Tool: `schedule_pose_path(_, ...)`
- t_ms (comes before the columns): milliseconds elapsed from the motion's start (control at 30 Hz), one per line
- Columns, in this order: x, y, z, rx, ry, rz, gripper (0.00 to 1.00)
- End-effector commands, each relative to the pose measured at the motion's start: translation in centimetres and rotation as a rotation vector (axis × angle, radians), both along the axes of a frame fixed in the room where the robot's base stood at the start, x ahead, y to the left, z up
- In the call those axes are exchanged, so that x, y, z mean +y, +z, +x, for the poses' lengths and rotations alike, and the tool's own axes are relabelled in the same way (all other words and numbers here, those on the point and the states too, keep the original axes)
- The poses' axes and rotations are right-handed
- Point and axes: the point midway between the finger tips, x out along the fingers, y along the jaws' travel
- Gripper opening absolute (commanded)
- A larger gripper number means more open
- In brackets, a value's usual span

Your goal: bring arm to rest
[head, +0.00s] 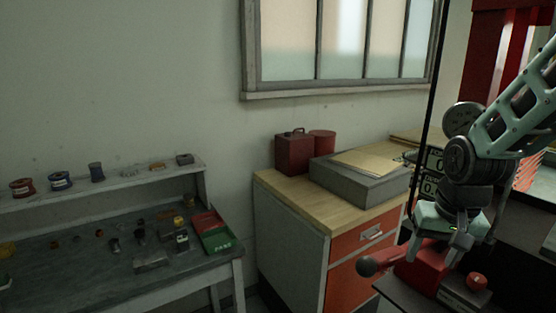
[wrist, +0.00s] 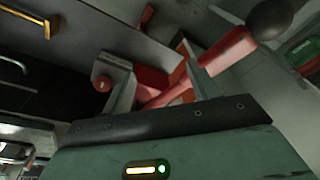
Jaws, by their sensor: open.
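My gripper (head: 436,250) hangs at the right of the head view, pointing down, with its two fingers apart. Below and just behind the fingers is a red device (head: 424,268) on a dark bench top. I cannot tell whether the fingers touch the device. No gate valve can be clearly made out.
A wooden-topped cabinet (head: 276,196) with orange drawers stands left of my arm, bearing a red can (head: 294,153) and a grey box (head: 352,184). A workbench (head: 80,285) with small parts and a green-red bin (head: 212,234) is at left. A dark vertical pole (head: 428,90) stands close to my arm.

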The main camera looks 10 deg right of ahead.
Motion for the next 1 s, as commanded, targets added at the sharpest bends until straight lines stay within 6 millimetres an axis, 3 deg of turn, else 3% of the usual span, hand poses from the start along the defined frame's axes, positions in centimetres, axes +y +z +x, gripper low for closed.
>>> schedule_pose_path(167, 5.7, -1.5, -3.0, -0.065, 0.447, -0.071, 0.59)
schedule_pose_path(367, 13.5, -3.6, -5.7, -0.002, 0.668, -0.032, 0.59)
schedule_pose_path(600, 21.1, -5.5, -12.4, 0.086, 0.968, -0.022, 0.59)
schedule_pose_path(767, 23.0, -5.9, -15.4, 0.124, 1.074, -0.028, 0.59)
schedule_pose_path(1000, 23.2, -5.7, -15.8, 0.130, 1.086, -0.028, 0.57)
